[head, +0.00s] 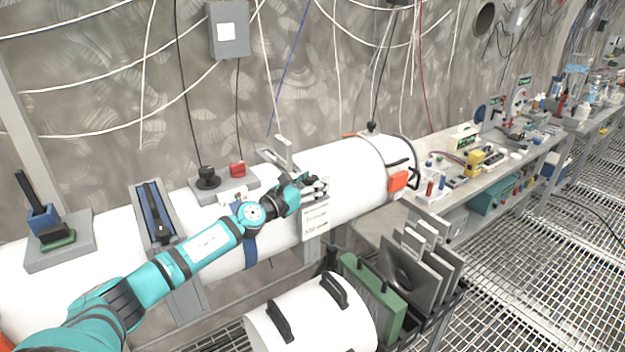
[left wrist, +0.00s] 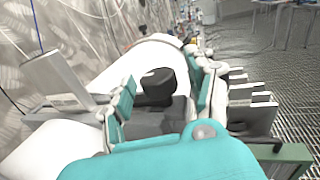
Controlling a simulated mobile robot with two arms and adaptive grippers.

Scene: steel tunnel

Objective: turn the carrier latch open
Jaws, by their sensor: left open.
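My left gripper (head: 312,188) reaches in from the left over the long white cylinder (head: 352,180) and is open. In the left wrist view its two teal-backed fingers (left wrist: 165,92) stand apart on either side of a black knob (left wrist: 158,84) on a dark grey block (left wrist: 160,118). The knob looks like the carrier latch, but no label confirms it. I cannot tell whether a finger touches it. In the head view my gripper hides the knob. A light grey upright plate (head: 284,150) stands just behind the gripper. My right gripper is in neither view.
A grey panel with a black knob and red button (head: 237,168) sits left of the gripper. A smaller white cylinder with black handles (head: 312,322) and a rack of grey plates (head: 425,262) stand in front. A cluttered bench (head: 480,170) lies right. Cables hang behind.

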